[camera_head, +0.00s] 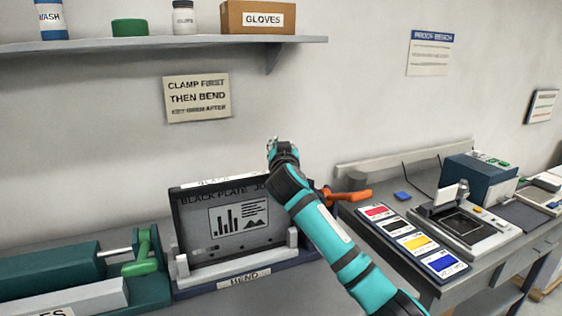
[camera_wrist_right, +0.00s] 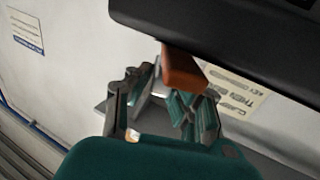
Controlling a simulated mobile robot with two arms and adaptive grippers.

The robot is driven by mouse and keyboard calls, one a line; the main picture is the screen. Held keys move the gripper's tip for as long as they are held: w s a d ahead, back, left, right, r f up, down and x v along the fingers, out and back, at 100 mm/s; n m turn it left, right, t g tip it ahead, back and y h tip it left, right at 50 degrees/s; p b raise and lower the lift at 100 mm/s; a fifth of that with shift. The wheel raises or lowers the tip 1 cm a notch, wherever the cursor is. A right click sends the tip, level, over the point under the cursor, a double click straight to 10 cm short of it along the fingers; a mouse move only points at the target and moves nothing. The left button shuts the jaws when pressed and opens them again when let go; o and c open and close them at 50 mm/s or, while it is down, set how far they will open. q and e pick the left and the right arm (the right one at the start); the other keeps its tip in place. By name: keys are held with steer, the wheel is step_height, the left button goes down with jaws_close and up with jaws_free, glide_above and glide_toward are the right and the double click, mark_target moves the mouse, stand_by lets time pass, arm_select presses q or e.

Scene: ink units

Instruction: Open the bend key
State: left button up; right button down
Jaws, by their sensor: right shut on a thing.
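The bend unit (camera_head: 245,279), labelled BEND, sits on the bench with a dark plate (camera_head: 232,222) standing upright in it. An orange handle (camera_head: 350,193) shows at its right side, partly hidden behind my right arm. In the right wrist view, my right gripper (camera_wrist_right: 163,88) is shut on an orange-red piece (camera_wrist_right: 182,66), which looks like this handle and meets a dark bar (camera_wrist_right: 225,38). My left gripper is not in view.
A green press (camera_head: 50,266) with a green lever (camera_head: 145,250) stands to the left. A wall sign (camera_head: 198,97) hangs above the bend unit, under a shelf (camera_head: 150,43). On the right, another bench holds a color swatch board (camera_head: 411,241) and a device (camera_head: 465,225).

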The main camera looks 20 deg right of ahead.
steer(key=m+h+b, duration=0.1)
steer(key=m+g+h+b, duration=0.1)
steer(key=h+b, duration=0.1)
steer(key=m+g+h+b, duration=0.1)
steer(key=h, duration=0.1)
steer(key=shift+w+a+f+m, duration=0.1)
steer(key=shift+a+f+m, duration=0.2)
steer(key=shift+r+m+g+h+b, duration=0.1)
steer(key=shift+m+g+h+b, duration=0.2)
steer(key=shift+h+b, duration=0.1)
steer(key=shift+r+m+g+h, duration=0.1)
steer(key=shift+m+g+h, duration=0.5)
steer(key=shift+h, duration=0.1)
arm_select(q)
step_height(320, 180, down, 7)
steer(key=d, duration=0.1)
steer(key=shift+b, duration=0.35)
arm_select(e)
steer(key=shift+r+m+g+h, duration=0.1)
steer(key=shift+m+g+h, duration=0.4)
steer(key=shift+h, duration=0.1)
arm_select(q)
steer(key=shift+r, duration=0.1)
arm_select(e)
steer(key=c, duration=1.2)
jaws_free()
steer(key=shift+c, duration=0.2)
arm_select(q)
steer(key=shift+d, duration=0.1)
